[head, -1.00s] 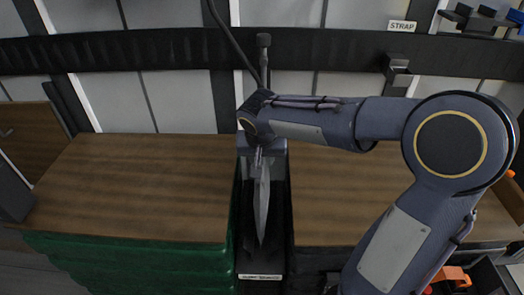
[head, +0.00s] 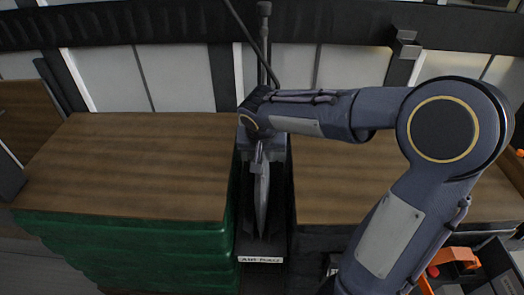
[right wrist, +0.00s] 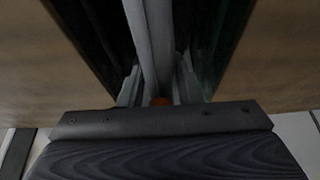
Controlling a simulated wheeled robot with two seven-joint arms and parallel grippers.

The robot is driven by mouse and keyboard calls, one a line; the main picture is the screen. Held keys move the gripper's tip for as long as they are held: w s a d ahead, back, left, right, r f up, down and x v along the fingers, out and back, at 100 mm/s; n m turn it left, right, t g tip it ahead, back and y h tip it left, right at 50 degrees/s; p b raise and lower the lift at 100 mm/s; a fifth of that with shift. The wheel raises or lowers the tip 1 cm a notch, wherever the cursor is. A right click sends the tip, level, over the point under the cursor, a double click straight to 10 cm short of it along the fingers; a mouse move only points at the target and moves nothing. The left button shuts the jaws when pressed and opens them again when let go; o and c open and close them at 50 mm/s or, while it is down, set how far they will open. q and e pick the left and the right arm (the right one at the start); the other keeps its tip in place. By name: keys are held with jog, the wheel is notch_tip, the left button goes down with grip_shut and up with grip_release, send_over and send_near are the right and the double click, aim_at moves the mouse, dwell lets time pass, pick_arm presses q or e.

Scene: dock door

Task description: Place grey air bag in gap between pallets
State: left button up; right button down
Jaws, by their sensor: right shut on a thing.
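The grey air bag (head: 262,200) hangs flat and upright, edge-on, in the gap (head: 246,243) between the two pallets. My right gripper (head: 258,152) is shut on its top edge, over the gap at the pallets' top level. In the right wrist view the air bag (right wrist: 150,50) runs away between the fingers (right wrist: 157,92), with dark pallet sides on both sides. The left pallet (head: 130,165) has a brown top and green wrapped sides. The right pallet (head: 350,190) has a brown top and dark sides. The bag's lower end is hard to make out. My left gripper is not in view.
A white label (head: 260,260) sits at the front of the gap. A black rail (head: 150,28) crosses the wall behind, and a dark hose (head: 252,40) hangs above the gap. A bin with orange things (head: 455,256) stands at lower right.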

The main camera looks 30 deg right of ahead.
jog(key=shift+f+b, duration=0.55)
jog(key=c, duration=1)
grip_release()
jog(key=shift+o, duration=0.2)
jog(key=p+v, duration=0.2)
jog(key=v, duration=0.6)
jog(key=shift+w, duration=0.1)
jog(key=s+a+f+n+t+y, duration=0.1)
jog(key=s+a+f+n+y, duration=0.15)
jog(key=s, duration=0.75)
jog(key=s+a+f+n+t+y, duration=0.1)
jog(key=s+a+f+n+y, duration=0.2)
jog(key=s, duration=0.6)
notch_tip(320, 180, up, 23)
jog(key=p, duration=2.2)
jog(key=shift+s+m+y, duration=0.3)
jog(key=shift+m+y, duration=0.05)
